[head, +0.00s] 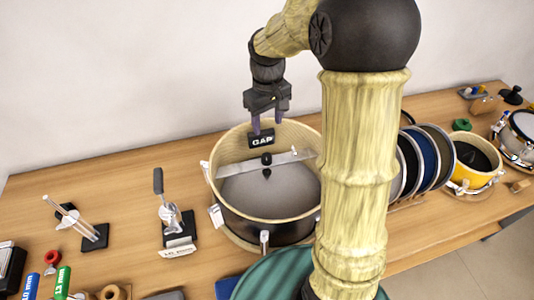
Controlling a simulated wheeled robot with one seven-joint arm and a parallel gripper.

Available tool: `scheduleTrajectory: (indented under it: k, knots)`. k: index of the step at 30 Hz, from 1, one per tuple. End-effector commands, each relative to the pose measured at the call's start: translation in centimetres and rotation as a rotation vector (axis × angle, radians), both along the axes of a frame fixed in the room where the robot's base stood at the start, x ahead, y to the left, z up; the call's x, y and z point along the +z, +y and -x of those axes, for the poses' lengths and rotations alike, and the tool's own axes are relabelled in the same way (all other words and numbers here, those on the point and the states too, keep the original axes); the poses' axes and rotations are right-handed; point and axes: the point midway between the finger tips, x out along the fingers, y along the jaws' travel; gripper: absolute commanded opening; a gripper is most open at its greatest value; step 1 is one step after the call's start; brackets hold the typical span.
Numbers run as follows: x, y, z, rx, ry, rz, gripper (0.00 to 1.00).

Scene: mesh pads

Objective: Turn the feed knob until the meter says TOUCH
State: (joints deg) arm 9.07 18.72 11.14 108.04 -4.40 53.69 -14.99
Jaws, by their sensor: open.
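The meter (262,141) is a small black display at the drum's far inner side, and it reads GAP. Below it, a small black knob (267,159), which looks like the feed knob, sits on a metal bar (290,158) laid across the open drum (232,145). A dark pointed tip (267,174) shows under the bar, above the grey drum bottom (258,195). I cannot tell whether it touches. My gripper (267,124) points down with its purple-tipped fingers apart and empty. It is above the knob and close to the meter in the picture, not on the knob.
My arm hides the drum's right side. Left of the drum are a clamp-like tool (168,215) with a 10 mm label and a stand with sticks (85,228). Rimmed discs (424,158) and a yellow drum (474,165) stand at right. The table's back left is clear.

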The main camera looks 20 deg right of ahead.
Motion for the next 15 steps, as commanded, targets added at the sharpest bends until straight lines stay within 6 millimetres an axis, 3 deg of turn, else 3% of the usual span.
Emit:
scheduleTrajectory:
  k: [15]
  knots:
    - [-9.3, 0.2, 0.1, 0.004, 0.004, 0.000, 0.52]
